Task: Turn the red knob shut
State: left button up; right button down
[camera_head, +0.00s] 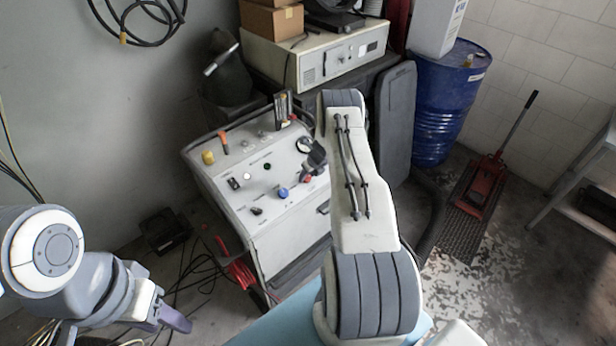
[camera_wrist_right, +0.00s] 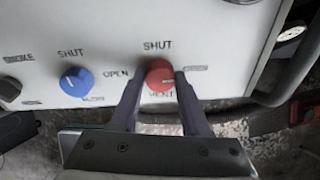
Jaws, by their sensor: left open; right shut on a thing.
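The red knob (camera_wrist_right: 159,74) sits on the white panel of the console, with SHUT printed above it and OPEN to its left. In the wrist view my right gripper (camera_wrist_right: 156,82) has one finger on each side of the knob and is shut on it. The knob's pointer direction is hard to make out. In the head view the red knob (camera_head: 307,179) is partly hidden by my right gripper (camera_head: 311,167). My left gripper (camera_head: 176,318) is open and empty at the lower left, away from the console.
A blue knob (camera_wrist_right: 76,81) is left of the red one; it also shows in the head view (camera_head: 283,192). The console (camera_head: 285,232) carries a yellow knob (camera_head: 208,157) and an orange handle (camera_head: 223,141). A blue drum (camera_head: 440,110) and a red jack (camera_head: 483,185) stand to the right.

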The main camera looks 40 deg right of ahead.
jog(key=n+b, duration=0.2)
jog(key=b, duration=0.1)
jog(key=n+b, duration=0.2)
jog(key=b, duration=0.2)
jog(key=n+b, duration=0.3)
jog(key=b, duration=0.1)
jog(key=shift+f+h, duration=0.3)
jog(key=shift+f, duration=0.1)
jog(key=n+b, duration=0.4)
jog(key=b, duration=0.2)
jog(key=n+t+b, duration=0.1)
jog(key=n+b, duration=0.3)
jog(key=b, duration=0.3)
jog(key=shift+s+r+n, duration=0.1)
jog(key=shift+s+n, duration=0.05)
jog(key=shift+n, duration=0.15)
jog(key=shift+a+r+n+b, duration=0.1)
jog(key=shift+r+n+b, duration=0.1)
jog(key=shift+n+b, duration=0.9)
jog(key=shift+c, duration=1.9)
grip_release()
jog(key=shift+r, duration=0.1)
jog(key=v, duration=1)
jog(key=shift+s, duration=0.3)
